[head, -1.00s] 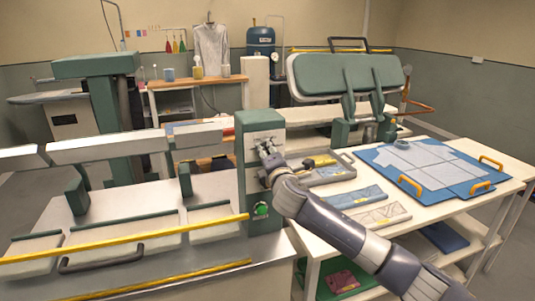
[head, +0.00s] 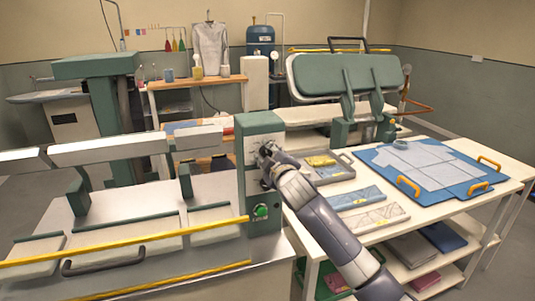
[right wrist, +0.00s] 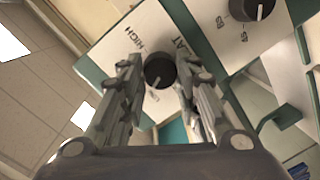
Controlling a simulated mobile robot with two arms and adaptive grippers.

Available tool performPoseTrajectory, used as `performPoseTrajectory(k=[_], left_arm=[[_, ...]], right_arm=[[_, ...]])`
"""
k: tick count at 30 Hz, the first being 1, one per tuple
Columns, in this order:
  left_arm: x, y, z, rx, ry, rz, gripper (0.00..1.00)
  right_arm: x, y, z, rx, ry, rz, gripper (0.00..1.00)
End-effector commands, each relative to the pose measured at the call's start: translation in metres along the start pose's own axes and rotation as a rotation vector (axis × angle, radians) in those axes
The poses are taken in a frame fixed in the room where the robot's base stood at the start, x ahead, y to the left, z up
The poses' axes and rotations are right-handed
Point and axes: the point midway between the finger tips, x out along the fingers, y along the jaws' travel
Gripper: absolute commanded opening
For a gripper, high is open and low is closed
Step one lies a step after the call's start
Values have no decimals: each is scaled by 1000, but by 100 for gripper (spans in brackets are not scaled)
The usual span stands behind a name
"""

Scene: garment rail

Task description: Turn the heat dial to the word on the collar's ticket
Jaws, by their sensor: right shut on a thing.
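The heat dial (right wrist: 160,70) is a round dark knob on a white panel in the right wrist view. Its light pointer mark faces the lower left. "HIGH" is printed at its upper left, and other lettering at its upper right and lower left is partly legible. My right gripper (right wrist: 157,78) has its fingers on either side of the knob and is shut on it. In the head view the gripper (head: 266,160) is at the front of the green control post (head: 262,128), hiding the dial. The collar's ticket cannot be made out. My left gripper is not in view.
A green button (head: 261,211) is lower on the post. The collar press (head: 125,225) with yellow bars stands at left. A table with trays (head: 362,197) and a blue board (head: 380,155) stands at right.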

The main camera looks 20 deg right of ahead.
Motion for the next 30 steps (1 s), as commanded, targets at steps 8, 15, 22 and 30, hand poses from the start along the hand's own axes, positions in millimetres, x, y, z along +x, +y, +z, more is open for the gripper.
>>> performPoseTrajectory(k=[8,15,22,30], left_arm=[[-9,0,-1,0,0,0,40],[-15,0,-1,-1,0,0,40],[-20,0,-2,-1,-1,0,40],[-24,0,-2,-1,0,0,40]], right_arm=[[0,0,0,263,14,-27,6],[0,2,1,488,28,-47,6],[0,2,2,677,40,-63,6],[0,2,4,832,48,-77,6]])
